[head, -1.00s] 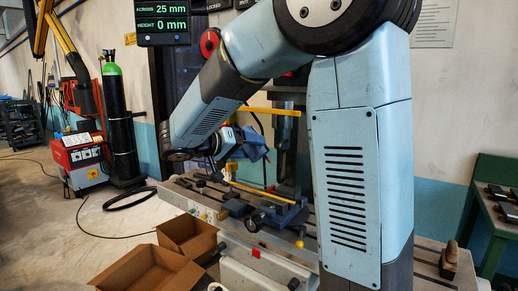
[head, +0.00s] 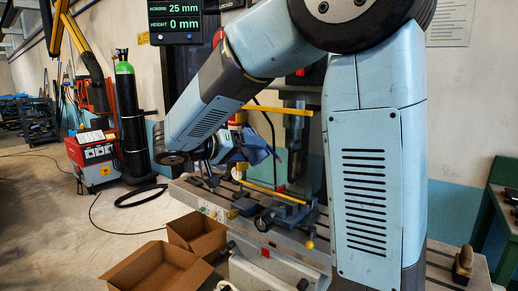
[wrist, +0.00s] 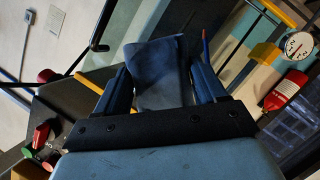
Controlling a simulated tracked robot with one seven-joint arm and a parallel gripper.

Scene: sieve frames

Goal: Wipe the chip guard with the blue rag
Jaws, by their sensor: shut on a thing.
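The chip guard (head: 277,109) shows as a clear panel edged by an upper and a lower yellow rail, standing above the machine table. One of its yellow rails seems to show in the wrist view (wrist: 88,83). My gripper (head: 248,148) is beside the guard, at the height between the two rails. It is shut on the blue rag (wrist: 160,78), which fills the space between the fingers and hangs out past them. The rag also shows in the head view (head: 260,156). I cannot tell whether the rag touches the panel.
A vise (head: 285,216) sits on the machine table (head: 435,266) below the guard. Open cardboard boxes (head: 150,262) stand in front. A display (head: 174,22) hangs above. A fire extinguisher (wrist: 283,93) shows in the wrist view. A red welder (head: 94,160) and gas cylinder (head: 130,115) stand left.

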